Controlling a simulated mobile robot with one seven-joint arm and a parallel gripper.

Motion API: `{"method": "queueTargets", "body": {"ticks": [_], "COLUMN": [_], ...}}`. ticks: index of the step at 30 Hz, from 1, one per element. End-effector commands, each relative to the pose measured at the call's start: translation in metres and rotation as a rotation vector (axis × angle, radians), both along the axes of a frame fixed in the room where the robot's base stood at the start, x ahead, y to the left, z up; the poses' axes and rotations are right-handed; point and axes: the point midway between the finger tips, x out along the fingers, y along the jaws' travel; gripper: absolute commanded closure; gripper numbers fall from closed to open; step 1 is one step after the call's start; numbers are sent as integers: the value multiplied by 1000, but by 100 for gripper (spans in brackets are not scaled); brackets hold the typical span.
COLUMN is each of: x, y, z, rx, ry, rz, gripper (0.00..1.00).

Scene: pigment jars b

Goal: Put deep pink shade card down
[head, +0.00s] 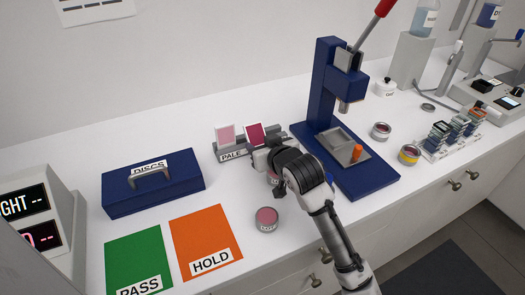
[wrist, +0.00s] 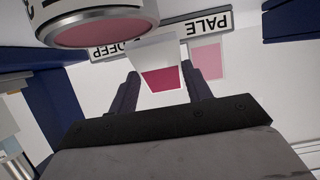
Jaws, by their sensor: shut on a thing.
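The deep pink shade card (head: 255,134) has a white border and stands upright over the right part of the grey card rack (head: 232,156). In the wrist view the card (wrist: 162,79) sits between the two fingertips (wrist: 165,90), in front of the rack (wrist: 185,32), whose PALE and DEEP labels read upside down. I cannot tell whether the card touches the rack. The pale pink shade card (head: 225,135) stands in the rack's left part.
A pink pigment jar (head: 267,219) stands in front of my gripper. A blue DISCS box (head: 153,184) is on the left, with green PASS (head: 138,258) and orange HOLD (head: 203,236) mats before it. A blue press (head: 328,95) stands close on the right.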

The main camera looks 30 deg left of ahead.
Motion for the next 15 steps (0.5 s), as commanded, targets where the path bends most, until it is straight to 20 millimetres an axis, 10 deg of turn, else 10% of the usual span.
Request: {"method": "queueTargets", "body": {"ticks": [15], "x": [0], "y": [0], "z": [-26], "rx": [1], "ry": [1], "rz": [0], "gripper": [73]}}
